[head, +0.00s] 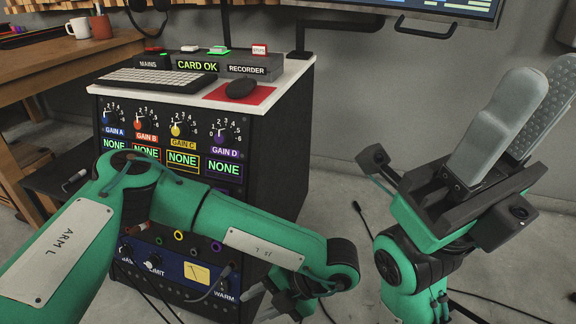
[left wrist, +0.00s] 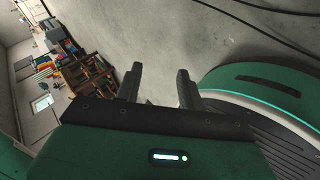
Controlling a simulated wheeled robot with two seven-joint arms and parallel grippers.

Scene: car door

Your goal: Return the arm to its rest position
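My left arm (head: 262,245), marked ARM L, comes in from the left and crosses in front of the test cabinet (head: 280,150). It bends down at the wrist near the lower middle. My left gripper (left wrist: 158,76) shows two dark fingers apart with nothing between them; it points over bare floor beside my round green base. In the head view the left hand is low and partly cut off by the bottom edge. My right gripper (head: 520,125) is raised at the right, with grey padded fingers pointing up. A textured inner pad shows, and no object is held.
A keyboard (head: 158,79), a mouse (head: 240,88) on a red mat and status boxes stand on the cabinet top. A wooden table (head: 70,60) with mugs is at the left. Cables (head: 365,220) lie on the floor. A monitor (head: 440,8) hangs above.

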